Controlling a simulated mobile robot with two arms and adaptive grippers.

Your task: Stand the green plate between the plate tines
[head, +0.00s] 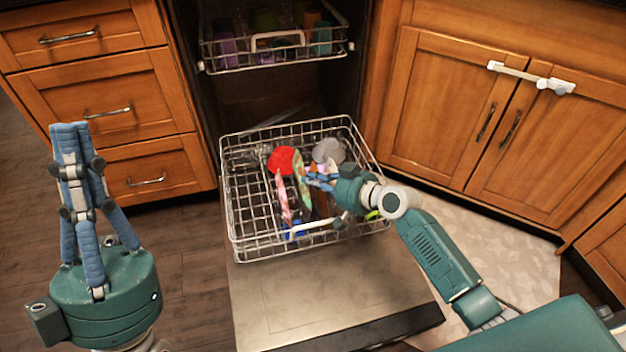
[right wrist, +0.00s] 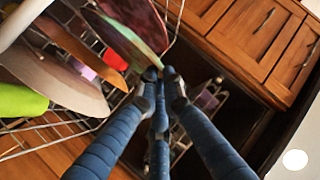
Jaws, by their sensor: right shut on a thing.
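The green plate (head: 302,180) stands on edge, slightly tilted, in the lower rack (head: 240,228) in the head view. Its green rim (right wrist: 137,42) reaches the fingertips in the right wrist view. My right gripper (head: 311,180) is shut on the plate's edge, with the fingers coming from the right. The fingertips (right wrist: 158,74) hide part of the rim. The tines under the plate are largely hidden, so I cannot tell whether its bottom edge sits between them. My left gripper (head: 70,130) is empty, away from the rack, its fingers pointing up with tips together.
A pink plate (head: 282,198), a red item (head: 282,160) and a grey round item (head: 328,151) stand close by in the lower rack. The upper rack (head: 278,52) holds several cups. The open dishwasher door (head: 320,300) lies below. The rack's left side looks emptier.

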